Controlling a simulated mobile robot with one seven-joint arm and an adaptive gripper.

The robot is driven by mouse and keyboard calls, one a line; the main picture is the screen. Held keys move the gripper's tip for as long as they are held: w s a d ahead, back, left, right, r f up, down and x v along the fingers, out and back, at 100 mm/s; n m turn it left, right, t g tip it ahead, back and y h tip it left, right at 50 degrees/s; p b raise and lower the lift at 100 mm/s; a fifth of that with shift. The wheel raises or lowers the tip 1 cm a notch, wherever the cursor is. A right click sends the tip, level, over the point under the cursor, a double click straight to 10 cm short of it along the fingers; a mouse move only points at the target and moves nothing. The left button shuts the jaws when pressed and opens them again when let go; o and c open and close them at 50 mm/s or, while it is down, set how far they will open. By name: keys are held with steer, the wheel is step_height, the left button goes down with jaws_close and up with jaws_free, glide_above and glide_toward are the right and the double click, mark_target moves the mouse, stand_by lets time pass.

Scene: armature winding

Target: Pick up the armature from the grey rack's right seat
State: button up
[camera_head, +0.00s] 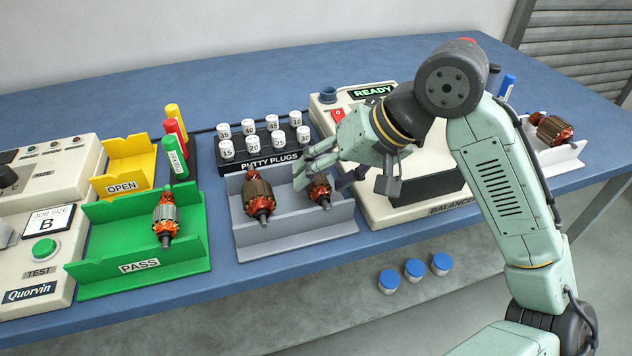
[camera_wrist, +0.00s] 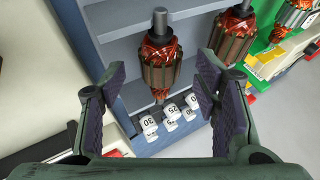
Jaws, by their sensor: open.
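The grey rack (camera_head: 295,235) holds two copper-wound armatures side by side. The right-seat armature (camera_head: 320,191) is partly hidden by my gripper (camera_head: 325,174) in the head view. The left-seat armature (camera_head: 259,199) stands clear beside it. In the wrist view, the right-seat armature (camera_wrist: 160,65) shows between and beyond my two dark finger pads, its shaft pointing up the picture. The left-seat armature (camera_wrist: 234,38) lies to the right, outside the fingers. My gripper (camera_wrist: 160,85) is open and empty. Whether a pad touches the armature cannot be told.
The putty plugs block (camera_head: 262,148) stands just behind the rack. The balancer (camera_head: 415,205) is close on the right. A green PASS tray (camera_head: 135,265) with an armature is on the left. Another armature (camera_head: 553,130) sits in a pale rack at far right.

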steer(key=shift+w+a+f, duration=0.15)
steer(key=shift+a+f, duration=0.2)
steer(key=shift+f, duration=0.15)
steer(key=shift+c, duration=0.5)
jaws_close()
